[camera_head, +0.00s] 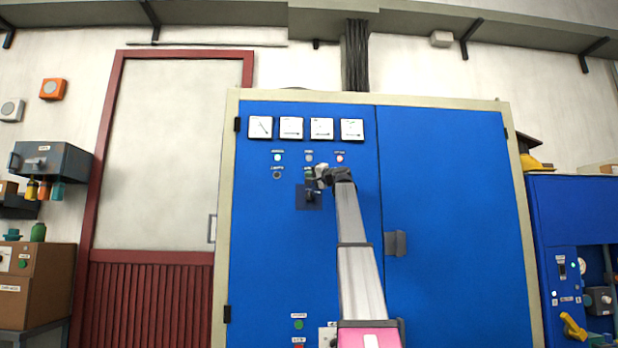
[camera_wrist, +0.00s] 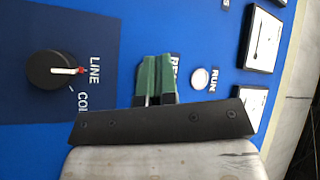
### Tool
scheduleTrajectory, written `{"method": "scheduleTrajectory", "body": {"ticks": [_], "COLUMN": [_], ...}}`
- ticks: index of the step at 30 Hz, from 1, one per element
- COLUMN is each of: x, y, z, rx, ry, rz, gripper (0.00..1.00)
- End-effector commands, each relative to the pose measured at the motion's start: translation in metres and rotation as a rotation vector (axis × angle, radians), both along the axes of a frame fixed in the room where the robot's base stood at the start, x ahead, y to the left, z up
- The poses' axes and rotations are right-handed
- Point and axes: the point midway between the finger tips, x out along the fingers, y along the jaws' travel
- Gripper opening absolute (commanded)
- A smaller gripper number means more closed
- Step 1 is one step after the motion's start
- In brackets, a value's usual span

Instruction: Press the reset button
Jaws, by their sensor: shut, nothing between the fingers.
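My gripper (camera_head: 311,177) is at the upper left door of the blue cabinet (camera_head: 440,200), just above a dark rotary switch (camera_head: 310,197). In the wrist view its two green fingers (camera_wrist: 155,65) are shut together with nothing between them, pointing at the blue panel. The reset button itself is not visible; the fingers cover the panel beside that label. I cannot tell whether the fingertips touch anything.
The black rotary switch with a red-and-white pointer (camera_wrist: 50,70) is left of the fingers in the wrist view. A pale RUN lamp (camera_wrist: 198,78) is to their right. Several gauges (camera_head: 291,128) line the cabinet top. A small dark button (camera_head: 277,175) is left of my gripper.

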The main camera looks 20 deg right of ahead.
Motion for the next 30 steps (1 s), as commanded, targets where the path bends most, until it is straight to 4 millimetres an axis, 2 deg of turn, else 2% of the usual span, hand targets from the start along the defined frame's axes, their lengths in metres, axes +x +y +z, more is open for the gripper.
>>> {"method": "scheduleTrajectory", "body": {"ticks": [30], "x": [0.0098], "y": [-0.0027], "z": [0.0004], "rx": [0.0], "ry": [0.0], "rz": [0.0], "gripper": [0.0]}}
